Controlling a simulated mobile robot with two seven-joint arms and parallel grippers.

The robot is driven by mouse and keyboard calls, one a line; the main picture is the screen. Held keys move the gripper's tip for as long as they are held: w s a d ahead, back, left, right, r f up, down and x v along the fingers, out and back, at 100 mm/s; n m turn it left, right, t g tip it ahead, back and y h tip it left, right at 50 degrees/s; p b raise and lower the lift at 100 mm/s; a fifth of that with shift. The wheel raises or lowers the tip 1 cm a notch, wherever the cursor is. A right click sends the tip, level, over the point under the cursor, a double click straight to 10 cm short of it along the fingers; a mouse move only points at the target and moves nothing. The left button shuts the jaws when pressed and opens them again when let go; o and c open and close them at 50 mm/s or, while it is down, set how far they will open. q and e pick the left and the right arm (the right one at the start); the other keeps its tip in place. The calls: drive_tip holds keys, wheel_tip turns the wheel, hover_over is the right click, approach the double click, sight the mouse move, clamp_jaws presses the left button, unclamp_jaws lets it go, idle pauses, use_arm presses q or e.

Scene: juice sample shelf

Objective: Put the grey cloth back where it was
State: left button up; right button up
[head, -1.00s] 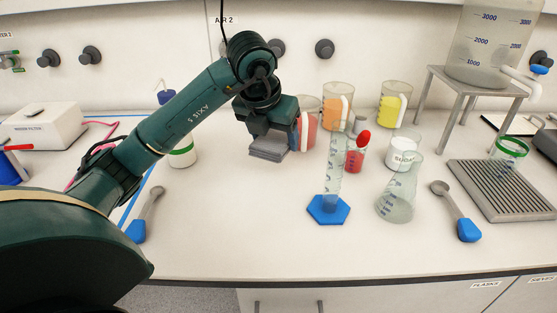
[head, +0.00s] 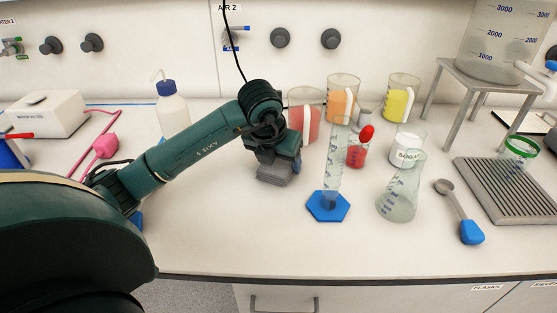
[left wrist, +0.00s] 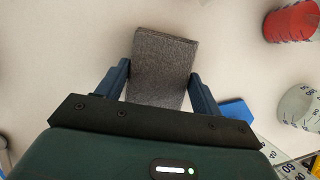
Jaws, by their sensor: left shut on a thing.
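The grey cloth (head: 276,172) is a small folded pad under my left gripper (head: 277,158) in the head view. In the left wrist view the grey cloth (left wrist: 158,62) lies between the two dark blue fingers of my left gripper (left wrist: 158,82), which is shut on it. The cloth is close above or at the white bench; I cannot tell whether it touches. My right gripper is in neither view.
A measuring cylinder on a blue hexagonal foot (head: 328,207) stands just right of the cloth. Beakers of red (head: 305,122), orange (head: 342,95) and yellow (head: 401,100) liquid stand behind. A conical flask (head: 399,195) is further right. The bench front (head: 250,250) is clear.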

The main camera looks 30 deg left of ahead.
use_arm(q)
drive_tip(key=shift+f, duration=0.15)
drive_tip(key=shift+f, duration=0.15)
drive_tip(key=o, duration=0.9)
drive_tip(key=shift+o, duration=0.2)
drive_tip(key=shift+r, duration=0.35)
drive_tip(key=v, duration=1.1)
drive_tip(key=shift+s+r, duration=0.2)
drive_tip(key=shift+r, duration=0.05)
